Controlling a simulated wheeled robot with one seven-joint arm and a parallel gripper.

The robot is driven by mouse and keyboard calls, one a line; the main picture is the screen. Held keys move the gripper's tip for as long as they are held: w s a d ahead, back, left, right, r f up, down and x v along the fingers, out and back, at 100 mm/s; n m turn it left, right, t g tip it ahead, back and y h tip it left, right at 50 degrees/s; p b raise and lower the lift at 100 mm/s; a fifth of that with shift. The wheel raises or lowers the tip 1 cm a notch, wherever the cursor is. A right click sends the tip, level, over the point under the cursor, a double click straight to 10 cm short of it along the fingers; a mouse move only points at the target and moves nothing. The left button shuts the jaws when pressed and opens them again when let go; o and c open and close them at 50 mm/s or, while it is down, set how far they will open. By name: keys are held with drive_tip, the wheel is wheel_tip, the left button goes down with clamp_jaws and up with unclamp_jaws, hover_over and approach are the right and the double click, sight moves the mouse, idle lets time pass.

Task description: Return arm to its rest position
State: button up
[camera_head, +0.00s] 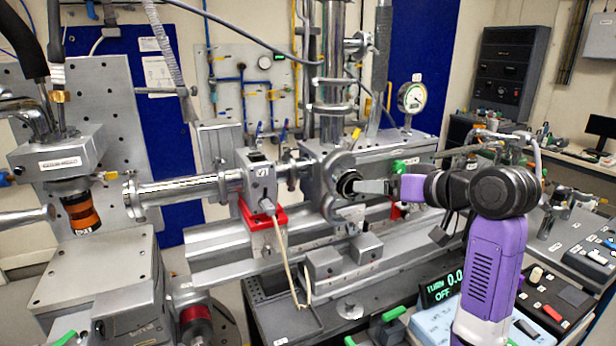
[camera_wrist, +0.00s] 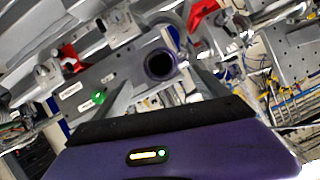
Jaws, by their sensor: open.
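My gripper (camera_head: 368,186) is at the end of my purple and black arm, right of centre in the head view. It points left at a round black knob (camera_head: 349,183) on the metal beamline assembly. In the wrist view my gripper (camera_wrist: 162,76) is open, with its two fingers spread on either side of the round dark knob (camera_wrist: 160,65). Nothing is visibly held. I cannot tell whether either finger touches the knob. My arm is bent, with its elbow at the right.
A display (camera_head: 442,288) reads "TURN 0.0 OFF" below my arm. A pressure gauge (camera_head: 411,97) stands behind it. A bench with control boxes (camera_head: 550,305) is at the right. Metal rails and a vertical pipe (camera_head: 331,60) crowd the space to the left.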

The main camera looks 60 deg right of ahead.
drive_tip(key=d+r+m+t+h, duration=0.2)
drive_tip(key=d+r+h, duration=0.2)
drive_tip(key=r+h, duration=0.15)
drive_tip(key=a+f+n+t, duration=0.1)
drive_tip(key=a+f, duration=0.7)
drive_tip(key=a, duration=0.3)
drive_tip(key=a+f+t, duration=0.1)
drive_tip(key=a+f, duration=0.7)
drive_tip(key=a, duration=0.2)
drive_tip(key=s+a+f+n+y, duration=0.4)
drive_tip(key=s+a, duration=0.4)
drive_tip(key=a, duration=0.3)
drive_tip(key=s+a+f+n+g+y, duration=0.1)
drive_tip(key=s+a+f+n+y, duration=0.4)
drive_tip(key=a, duration=0.7)
drive_tip(key=s+f+y, duration=0.2)
drive_tip(key=s+f, duration=0.1)
drive_tip(key=s, duration=0.1)
drive_tip(key=shift+a+f+g, duration=0.15)
drive_tip(key=shift+f+g, duration=0.15)
drive_tip(key=shift+f, duration=0.1)
